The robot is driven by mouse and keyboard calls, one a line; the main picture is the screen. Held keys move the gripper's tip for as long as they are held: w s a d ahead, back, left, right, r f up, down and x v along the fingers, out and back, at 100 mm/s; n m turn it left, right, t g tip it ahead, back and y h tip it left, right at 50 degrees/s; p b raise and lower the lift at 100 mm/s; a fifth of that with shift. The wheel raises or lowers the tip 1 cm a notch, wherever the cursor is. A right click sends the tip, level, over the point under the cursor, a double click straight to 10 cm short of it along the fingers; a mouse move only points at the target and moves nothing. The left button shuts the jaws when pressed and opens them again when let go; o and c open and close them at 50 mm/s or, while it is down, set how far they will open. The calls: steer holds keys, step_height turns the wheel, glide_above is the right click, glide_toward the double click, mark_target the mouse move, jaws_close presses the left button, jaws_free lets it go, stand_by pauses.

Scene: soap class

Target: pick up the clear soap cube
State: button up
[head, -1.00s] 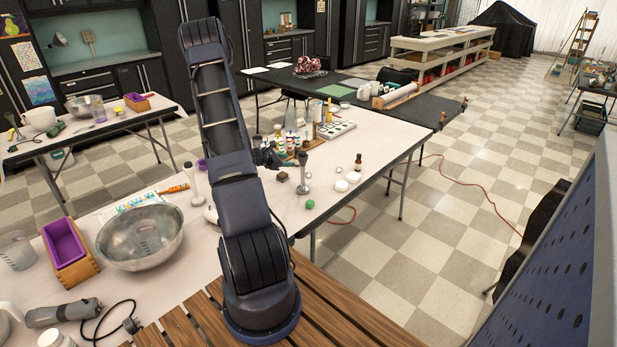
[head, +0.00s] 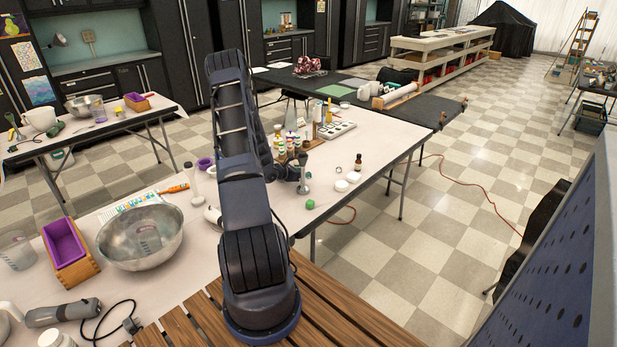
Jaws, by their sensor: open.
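I cannot make out a clear soap cube in the head view. A small green block (head: 310,204) lies on the near table, right of my arm. My arm rises from the wooden slatted base, bends at the top and comes down over the table behind its own lower links. The patch of table behind the arm is also hidden.
A metal bowl (head: 140,238) and a purple-lined wooden mould (head: 66,252) stand left of my arm. The table's right front is mostly clear.

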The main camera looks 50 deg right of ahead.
steer(key=shift+x, duration=2.55)
steer(key=shift+s+f, duration=0.1)
steer(key=shift+s, duration=0.1)
steer(key=c, duration=1)
steer(key=shift+c, duration=0.2)
steer(key=shift+r, duration=0.65)
step_height(320, 180, up, 2)
steer(key=shift+r, duration=0.15)
glide_above(280, 190)
steer(key=shift+d, duration=0.15)
steer(key=shift+s+a, duration=0.1)
steer(key=shift+a, duration=0.1)
